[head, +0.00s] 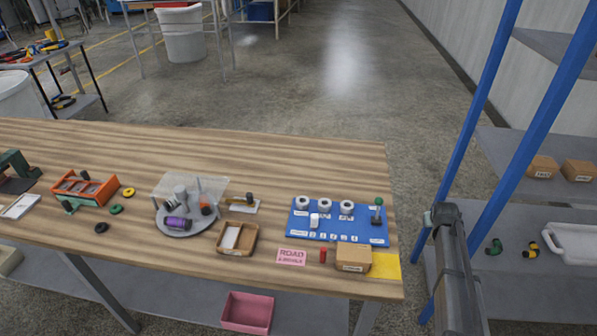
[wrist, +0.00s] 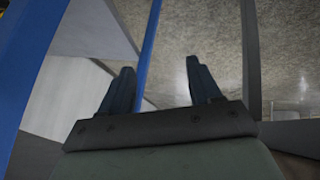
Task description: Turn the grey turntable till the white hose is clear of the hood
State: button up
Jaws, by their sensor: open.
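The grey turntable (head: 202,224) is a round disc on the wooden table, left of the middle in the head view. A clear hood (head: 212,184) stands over its back part. On the disc are a light grey upright piece (head: 180,194), a purple roll (head: 178,223) at the front and a small dark and orange item (head: 206,208) at the right. I cannot tell which piece is the white hose. My gripper (wrist: 160,88) is open and empty in the wrist view, its two dark fingers wide apart. My arm is at the right of the head view, off the table and far from the turntable.
A wooden tray (head: 254,240) stands right of the turntable, and an orange rack (head: 112,190) stands to its left. A blue board (head: 300,228) with white rings and a green-knobbed lever lies further right. Blue shelf posts (head: 490,90) rise near my arm.

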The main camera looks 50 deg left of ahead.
jog(key=a+r+n+t+y, duration=0.1)
jog(key=a+r+n+y, duration=0.1)
jog(key=a+r, duration=1.25)
jog(key=s+a+r+n, duration=0.1)
jog(key=s+a, duration=0.2)
jog(key=a, duration=0.1)
jog(key=s+a+r+n+g, duration=0.1)
jog(key=s+a, duration=0.3)
jog(key=s+a+g, duration=0.1)
jog(key=s+a, duration=0.3)
jog(key=shift+s+a+r+n+y, duration=0.1)
jog(key=shift+s+r+n+y, duration=0.15)
jog(key=shift+r+n+y, duration=0.15)
jog(key=s+a+r+n+g, duration=0.1)
jog(key=s+a+r+n, duration=0.1)
jog(key=s+a, duration=0.35)
jog(key=s+a+r+n+g, duration=0.1)
jog(key=s+a+r+g, duration=0.15)
jog(key=s, duration=0.55)
jog(key=n+g+h, duration=0.3)
jog(key=n+g, duration=0.3)
jog(key=n, duration=0.3)
send_near(179, 188)
jog(key=shift+t, duration=0.25)
jog(key=x, duration=1)
jog(key=shift+s+d, duration=0.1)
jog(key=shift+s, duration=0.1)
grip_shut()
